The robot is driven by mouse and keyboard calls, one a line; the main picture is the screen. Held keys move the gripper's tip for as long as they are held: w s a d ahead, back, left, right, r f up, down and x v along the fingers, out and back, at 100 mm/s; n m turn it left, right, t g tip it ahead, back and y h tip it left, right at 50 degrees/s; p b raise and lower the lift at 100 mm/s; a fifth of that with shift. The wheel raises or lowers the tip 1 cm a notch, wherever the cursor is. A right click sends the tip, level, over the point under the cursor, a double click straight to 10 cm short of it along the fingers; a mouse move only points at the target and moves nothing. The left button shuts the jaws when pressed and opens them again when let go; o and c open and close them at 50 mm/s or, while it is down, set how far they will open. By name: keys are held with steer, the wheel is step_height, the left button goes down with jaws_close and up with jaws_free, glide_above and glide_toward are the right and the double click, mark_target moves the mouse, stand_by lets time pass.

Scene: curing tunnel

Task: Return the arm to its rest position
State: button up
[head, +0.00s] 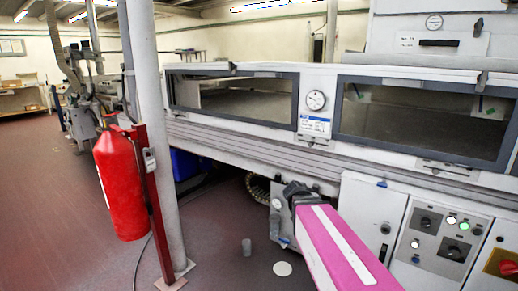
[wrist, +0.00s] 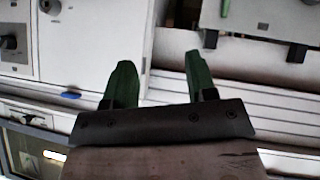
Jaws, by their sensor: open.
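In the wrist view my gripper (wrist: 159,62) shows two green fingers spread apart, with nothing between them. In the head view my pink and white arm reaches forward from the bottom edge, in front of the white curing tunnel (head: 250,141). The gripper's fingers cannot be made out in the head view. In the wrist view a white cabinet (wrist: 92,45) with knobs lies behind and left of the fingers.
A red fire extinguisher (head: 121,185) hangs on a red post beside a grey column (head: 146,90). A control panel (head: 437,240) with lights and knobs stands right of my arm. The left floor is open.

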steer(key=s+a+f+n+g+y, duration=0.2)
steer(key=s+f+n+g+y, duration=0.1)
steer(key=s+f, duration=0.4)
steer(key=s+a+f+n+g+y, duration=0.2)
steer(key=s+f+g+y, duration=0.1)
steer(key=s+f, duration=0.4)
steer(key=shift+a+n+y, duration=0.35)
steer(key=shift+n+y, duration=0.05)
steer(key=shift+y, duration=0.4)
stand_by(3.5)
